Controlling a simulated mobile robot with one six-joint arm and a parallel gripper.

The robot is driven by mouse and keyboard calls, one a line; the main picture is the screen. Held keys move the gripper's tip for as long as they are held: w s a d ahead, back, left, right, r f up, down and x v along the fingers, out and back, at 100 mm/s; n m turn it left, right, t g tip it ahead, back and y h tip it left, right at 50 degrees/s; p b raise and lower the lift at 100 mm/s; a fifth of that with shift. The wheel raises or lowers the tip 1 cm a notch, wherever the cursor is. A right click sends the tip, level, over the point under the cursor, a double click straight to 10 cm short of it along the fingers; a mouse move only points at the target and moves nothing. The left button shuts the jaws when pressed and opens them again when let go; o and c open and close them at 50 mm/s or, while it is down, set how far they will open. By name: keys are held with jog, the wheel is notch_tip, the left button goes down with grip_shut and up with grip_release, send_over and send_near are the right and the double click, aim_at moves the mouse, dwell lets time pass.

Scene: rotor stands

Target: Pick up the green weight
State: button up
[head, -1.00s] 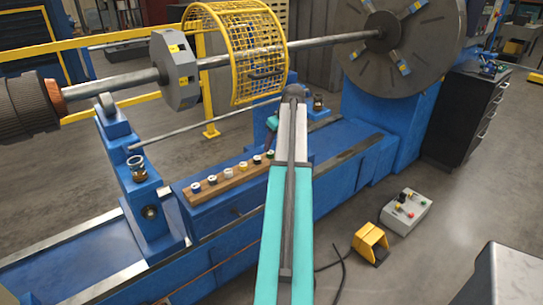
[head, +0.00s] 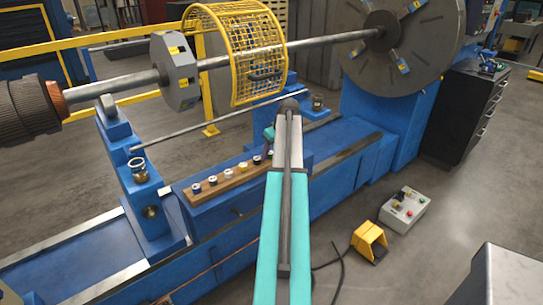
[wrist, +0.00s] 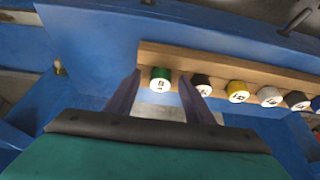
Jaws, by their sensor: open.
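The green weight (wrist: 160,79) has a white marked top and stands at the left end of the wooden rack (wrist: 150,52) in the wrist view. My gripper (wrist: 159,76) is open, with one finger on each side of the green weight in the picture. I cannot tell whether the fingers touch it or how far above it they are. In the head view my gripper (head: 268,136) is partly hidden by my arm at the right end of the rack (head: 223,185). The green weight is hidden there.
Close beside the green weight stand a black weight (wrist: 202,82) and a yellow weight (wrist: 238,91), with several more along the rack. A thin rod (head: 215,122) and a yellow mesh guard (head: 235,55) lie behind. A blue pedestal (head: 148,200) stands left.

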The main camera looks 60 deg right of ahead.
grip_shut()
dwell(0.3)
jog(key=shift+r, duration=0.1)
jog(key=shift+r+b, duration=0.8)
jog(key=shift+r, duration=0.85)
jog(key=s+a+r+b, duration=0.1)
jog(key=s+b, duration=0.2)
jog(key=s, duration=1.3)
jog(key=shift+a+r, duration=0.3)
jog(key=shift+a, duration=0.05)
jog(key=shift+r, duration=0.15)
jog(key=shift+r+p, duration=1.35)
jog(key=shift+r, duration=1)
